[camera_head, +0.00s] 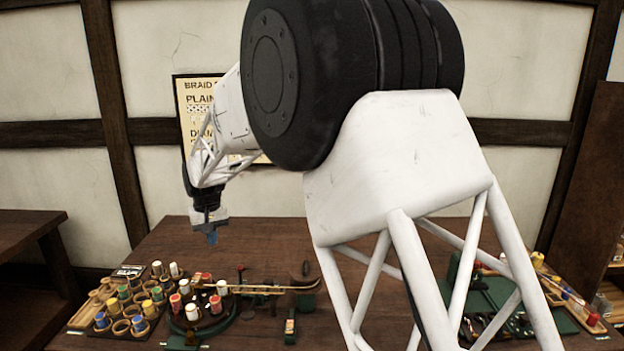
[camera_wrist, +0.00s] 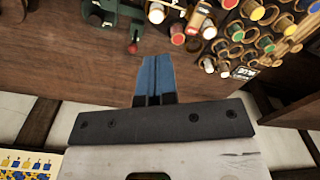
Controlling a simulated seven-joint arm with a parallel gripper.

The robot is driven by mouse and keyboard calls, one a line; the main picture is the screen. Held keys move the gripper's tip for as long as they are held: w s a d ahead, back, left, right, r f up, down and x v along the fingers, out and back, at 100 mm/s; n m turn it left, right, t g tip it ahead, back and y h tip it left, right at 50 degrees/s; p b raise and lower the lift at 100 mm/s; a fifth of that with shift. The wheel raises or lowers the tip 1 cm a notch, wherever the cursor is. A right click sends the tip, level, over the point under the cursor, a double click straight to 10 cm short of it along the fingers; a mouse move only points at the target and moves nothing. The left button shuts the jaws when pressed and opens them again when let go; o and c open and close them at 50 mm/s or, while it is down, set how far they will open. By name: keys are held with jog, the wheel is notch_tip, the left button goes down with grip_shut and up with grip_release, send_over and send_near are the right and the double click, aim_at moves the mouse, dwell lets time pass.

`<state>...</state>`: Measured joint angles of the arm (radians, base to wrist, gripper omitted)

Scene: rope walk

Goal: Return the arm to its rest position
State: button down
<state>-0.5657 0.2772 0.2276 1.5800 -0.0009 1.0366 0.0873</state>
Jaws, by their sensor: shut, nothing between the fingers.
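My gripper (camera_head: 212,238) hangs pointing down above the far part of the wooden table (camera_head: 262,243), left of the middle. In the wrist view its blue fingers (camera_wrist: 155,78) lie together, shut, with nothing between them. The gripper is apart from the table and from everything on it. My white and black arm fills the middle and right of the head view and hides part of the table.
A round braiding stand (camera_head: 207,320) with bobbins is on the table at front left. A rack of coloured spools (camera_head: 131,299) stands beside it. A green tray (camera_head: 487,296) with tools lies at right. A poster (camera_head: 191,105) hangs behind. The table's far left is bare.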

jog(key=s+d+r+m, duration=0.1)
jog(key=s+d+r, duration=0.35)
jog(key=d, duration=0.55)
jog(key=s+d+r+m+t, duration=0.1)
jog(key=s+d+r, duration=0.2)
jog(key=s+d, duration=0.5)
jog(key=s+d+r+m, duration=0.1)
jog(key=s+d+r, duration=0.25)
jog(key=d, duration=0.75)
jog(key=s+d+f+m, duration=0.1)
jog(key=s+d, duration=0.5)
jog(key=s, duration=0.3)
jog(key=s+d+f+t, duration=0.1)
jog(key=s+d+f, duration=0.1)
jog(key=s+d, duration=0.4)
jog(key=s+d+f+m, duration=0.1)
jog(key=s+d, duration=0.5)
jog(key=s, duration=0.7)
jog(key=shift+f+m, duration=0.3)
jog(key=shift+f, duration=0.25)
jog(key=shift+w, duration=0.1)
